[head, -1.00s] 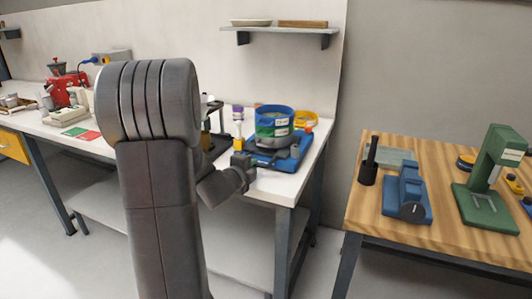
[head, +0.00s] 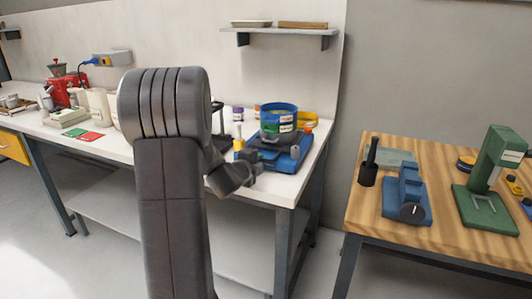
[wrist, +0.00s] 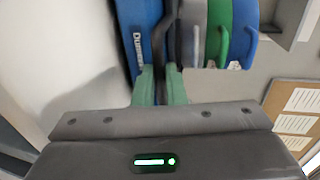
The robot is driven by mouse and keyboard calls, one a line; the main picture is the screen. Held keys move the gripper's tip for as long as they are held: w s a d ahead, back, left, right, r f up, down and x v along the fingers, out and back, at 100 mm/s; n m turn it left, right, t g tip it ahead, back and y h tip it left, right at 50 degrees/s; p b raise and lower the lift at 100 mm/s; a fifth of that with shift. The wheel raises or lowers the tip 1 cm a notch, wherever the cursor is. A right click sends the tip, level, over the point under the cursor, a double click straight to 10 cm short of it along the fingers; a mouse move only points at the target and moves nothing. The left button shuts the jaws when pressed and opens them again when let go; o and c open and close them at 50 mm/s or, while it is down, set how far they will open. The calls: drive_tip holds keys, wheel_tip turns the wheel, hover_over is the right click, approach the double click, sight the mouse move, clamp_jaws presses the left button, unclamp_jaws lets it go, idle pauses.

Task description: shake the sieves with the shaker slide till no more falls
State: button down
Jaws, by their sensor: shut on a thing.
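A stack of sieves, blue at the top and green below (head: 278,120), stands upright on the blue shaker base (head: 293,160) at the right end of the white bench. In the wrist view the stack (wrist: 218,35) appears sideways, next to the blue base (wrist: 137,40). My gripper (head: 253,165) is at the front left of the base. In the wrist view its two green fingertips (wrist: 160,88) are shut on a narrow dark part at the base, apparently the shaker slide. The inside of the sieves cannot be seen.
A wooden table (head: 458,235) at the right holds a blue device (head: 405,195) and a green stand (head: 490,190). A wall shelf (head: 280,30) is above.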

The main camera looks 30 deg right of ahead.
drive_tip(key=c, duration=0.8)
unclamp_jaws()
drive_tip(key=shift+a, duration=0.1)
drive_tip(key=shift+v, duration=3.5)
